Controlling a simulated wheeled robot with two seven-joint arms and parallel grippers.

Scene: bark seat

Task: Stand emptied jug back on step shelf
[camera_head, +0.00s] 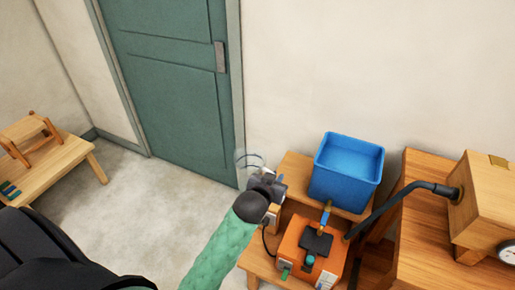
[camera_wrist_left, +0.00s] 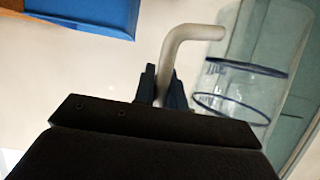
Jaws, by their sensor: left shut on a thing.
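My left gripper (camera_head: 266,181) is held up at the left end of the wooden step shelf (camera_head: 298,164). In the left wrist view its fingers (camera_wrist_left: 164,90) are shut on the pale handle of a clear jug (camera_wrist_left: 240,70) with dark blue rings. No contents can be made out in the jug. In the head view the jug (camera_head: 249,160) is faint, just beyond the gripper and in front of the wall and door edge. It seems clear of the shelf; its exact tilt is hard to tell. My right gripper is out of view.
A blue bin (camera_head: 347,172) stands on the shelf's upper step, and it shows in the left wrist view (camera_wrist_left: 95,14). An orange machine (camera_head: 309,252) sits lower in front. A wooden cabinet (camera_head: 432,225) with a black pipe (camera_head: 390,209) is at right. A bench (camera_head: 62,170) stands far left.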

